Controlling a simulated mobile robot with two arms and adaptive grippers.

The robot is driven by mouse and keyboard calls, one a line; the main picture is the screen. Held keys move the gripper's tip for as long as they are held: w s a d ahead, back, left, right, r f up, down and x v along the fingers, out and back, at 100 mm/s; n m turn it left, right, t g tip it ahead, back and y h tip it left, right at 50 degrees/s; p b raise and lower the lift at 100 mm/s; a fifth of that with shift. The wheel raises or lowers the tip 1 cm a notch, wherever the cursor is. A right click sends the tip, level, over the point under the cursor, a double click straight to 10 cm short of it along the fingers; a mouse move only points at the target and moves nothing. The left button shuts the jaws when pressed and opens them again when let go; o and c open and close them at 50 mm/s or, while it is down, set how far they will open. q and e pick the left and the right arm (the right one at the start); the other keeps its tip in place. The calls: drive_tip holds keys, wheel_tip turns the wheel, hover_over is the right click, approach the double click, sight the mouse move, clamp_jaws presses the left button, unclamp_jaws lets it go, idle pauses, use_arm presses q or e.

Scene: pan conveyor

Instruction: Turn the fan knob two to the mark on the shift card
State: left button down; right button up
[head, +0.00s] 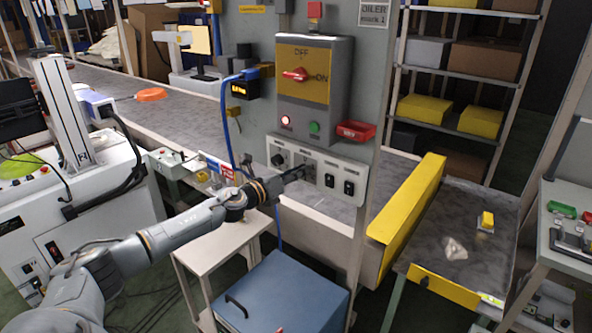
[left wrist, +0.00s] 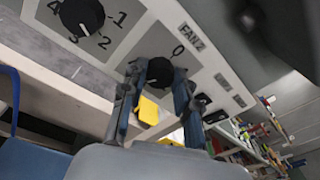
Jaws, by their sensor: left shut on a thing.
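The white control panel (head: 325,177) is on the grey column. Fan knob two (left wrist: 160,72), a black round knob, sits under the "FAN 2" label in the left wrist view, with a "0" printed beside it. My left gripper (head: 302,172) reaches the panel from the left and hides this knob in the head view. In the left wrist view its two fingers (left wrist: 156,88) are shut on the knob's sides. Another black knob (left wrist: 82,16) with numbers around it is to the left; it also shows in the head view (head: 278,159). I cannot make out the shift card for certain.
A grey box with a red rotary handle (head: 296,75) is above the panel. Two black switches (head: 348,187) are right of my gripper. A red tray (head: 355,130) juts out above the panel. A blue cabinet (head: 285,295) and a white side table (head: 222,243) stand below my arm.

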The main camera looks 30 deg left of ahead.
use_arm(q)
drive_tip(key=shift+d+m+y+p, duration=0.15)
drive_tip(key=shift+m+y+p, duration=0.15)
drive_tip(key=shift+m+p, duration=1.85)
drive_tip(key=shift+m+b, duration=0.45)
drive_tip(key=shift+m, duration=0.3)
drive_tip(key=c, duration=1)
unclamp_jaws()
drive_tip(key=s+a+r, duration=0.1)
drive_tip(key=s, duration=1)
drive_tip(key=shift+s+a, duration=0.3)
drive_tip(key=shift+s, duration=0.1)
